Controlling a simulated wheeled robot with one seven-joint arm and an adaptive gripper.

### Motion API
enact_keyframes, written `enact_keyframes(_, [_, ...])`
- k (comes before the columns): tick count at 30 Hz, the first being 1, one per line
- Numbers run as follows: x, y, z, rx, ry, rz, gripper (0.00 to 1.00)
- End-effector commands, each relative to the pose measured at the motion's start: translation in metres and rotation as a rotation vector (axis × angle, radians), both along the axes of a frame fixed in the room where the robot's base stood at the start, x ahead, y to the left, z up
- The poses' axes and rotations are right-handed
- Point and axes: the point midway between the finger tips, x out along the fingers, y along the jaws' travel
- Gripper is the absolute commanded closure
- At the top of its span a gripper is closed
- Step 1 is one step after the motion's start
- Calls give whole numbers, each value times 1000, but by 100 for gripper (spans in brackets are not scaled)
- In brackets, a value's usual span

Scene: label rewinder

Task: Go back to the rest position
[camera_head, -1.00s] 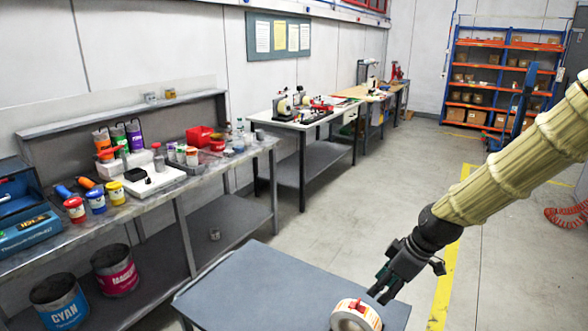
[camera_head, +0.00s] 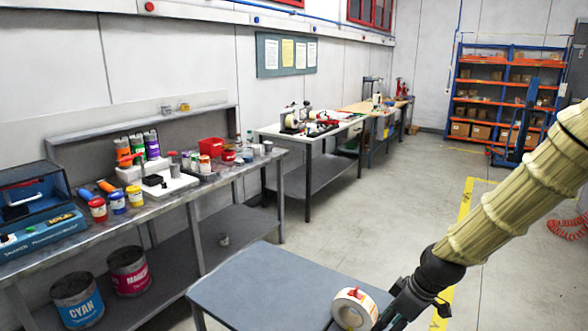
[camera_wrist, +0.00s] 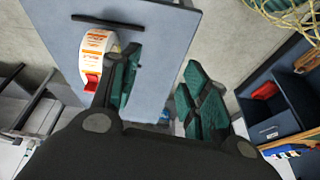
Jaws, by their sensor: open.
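A label roll (camera_head: 355,309), white with orange-red print, rests on the grey-blue table (camera_head: 262,282) near its right edge. It also shows in the wrist view (camera_wrist: 95,55), beside my left finger. My gripper (camera_wrist: 160,85) is open, with its two dark green finger pads apart and nothing held between them. In the head view my gripper is just right of the roll, its fingertips partly cut off by the bottom edge of the picture. I cannot tell whether the left finger touches the roll.
A long workbench (camera_head: 175,193) with ink jars and a blue machine (camera_head: 40,212) stands at the left. Ink buckets, cyan (camera_head: 78,300) and magenta (camera_head: 129,270), sit on its lower shelf. An orange and blue rack (camera_head: 500,92) is at the back. Open floor lies right of the table.

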Motion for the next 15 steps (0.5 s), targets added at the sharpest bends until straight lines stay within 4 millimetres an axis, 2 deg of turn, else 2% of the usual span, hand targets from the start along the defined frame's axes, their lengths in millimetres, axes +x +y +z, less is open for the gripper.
enact_keyframes(8, [-24,2,-60,-19,61,-116,54])
enact_keyframes(15, [-68,3,-141,-52,137,-288,54])
